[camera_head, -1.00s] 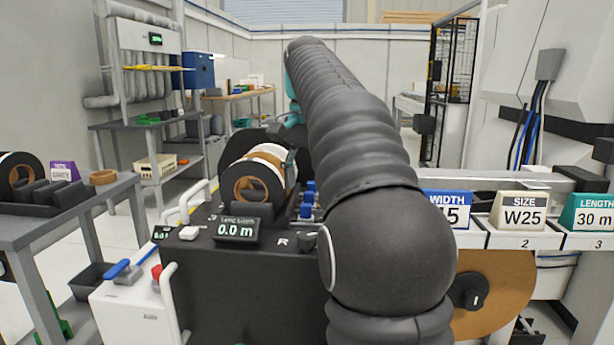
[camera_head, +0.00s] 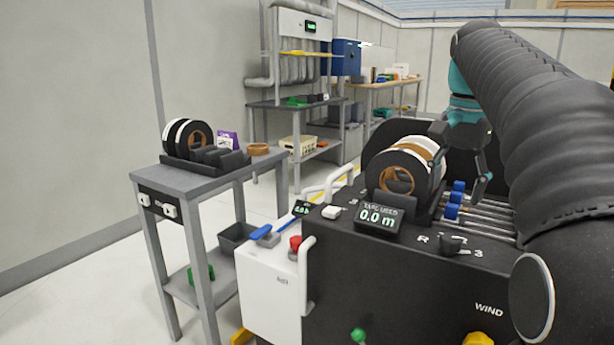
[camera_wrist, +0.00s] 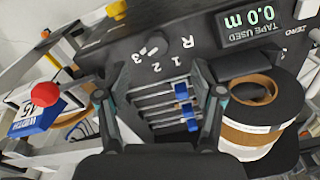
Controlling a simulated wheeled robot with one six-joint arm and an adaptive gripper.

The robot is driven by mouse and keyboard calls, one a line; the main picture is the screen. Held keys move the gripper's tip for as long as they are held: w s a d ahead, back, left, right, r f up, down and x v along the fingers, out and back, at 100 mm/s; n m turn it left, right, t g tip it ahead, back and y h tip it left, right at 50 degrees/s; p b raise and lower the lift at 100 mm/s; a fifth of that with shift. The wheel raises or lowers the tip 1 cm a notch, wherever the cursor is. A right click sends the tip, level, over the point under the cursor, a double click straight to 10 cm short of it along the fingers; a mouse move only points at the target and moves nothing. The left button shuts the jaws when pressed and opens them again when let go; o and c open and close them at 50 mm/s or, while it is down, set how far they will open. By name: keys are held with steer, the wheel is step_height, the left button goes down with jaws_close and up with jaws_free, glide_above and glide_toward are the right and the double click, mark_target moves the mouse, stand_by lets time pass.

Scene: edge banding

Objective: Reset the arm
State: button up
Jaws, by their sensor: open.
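My arm fills the right side of the head view. Metal rods with blue blocks (camera_wrist: 185,103) show beyond the gap. A tape roll (camera_wrist: 255,115) sits on the machine beside the right finger in that view. The same roll (camera_head: 405,165) rests at the machine's back in the head view.
The machine's display (camera_head: 380,216) reads 0.0 m. A grey side table (camera_head: 200,180) at left holds black-and-white rolls (camera_head: 187,135), a purple box (camera_head: 228,140) and a tan ring (camera_head: 258,149). A workbench (camera_head: 385,88) stands at the back. Floor at the lower left is clear.

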steer(key=s+a+f+n+t, duration=0.2)
steer(key=s+a+f+n, duration=0.3)
steer(key=s+f, duration=0.4)
steer(key=s+a+f+n+t, duration=0.3)
steer(key=s+a+f+n, duration=0.2)
steer(key=s+f, duration=0.5)
step_height(320, 180, down, 4)
steer(key=shift+s+a+f, duration=0.1)
steer(key=shift+s+a, duration=0.15)
steer(key=shift+a, duration=0.95)
